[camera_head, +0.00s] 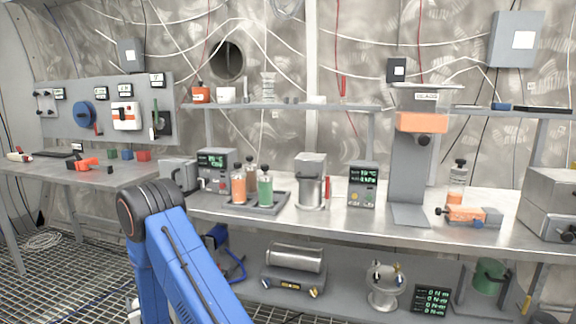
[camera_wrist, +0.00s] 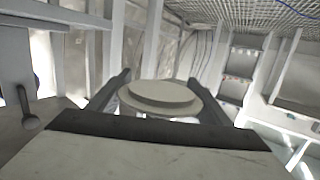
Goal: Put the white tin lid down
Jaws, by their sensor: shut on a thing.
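The white tin lid (camera_wrist: 161,97) is a round, pale, stepped disc. It shows in the wrist view, held between the two dark fingers of my gripper (camera_wrist: 162,100). The fingers press on its left and right sides. The surface under the lid is hard to make out in that view. In the head view my blue arm rises at the lower left in front of the bench, and neither my gripper nor the lid can be seen there.
A long steel bench (camera_head: 335,218) holds a tray (camera_head: 262,209) of bottles, a metal canister (camera_head: 310,182), meter boxes (camera_head: 362,184) and a grey press stand (camera_head: 410,170). A side table (camera_head: 60,172) stands left. Bare bench shows between the meter box and the press.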

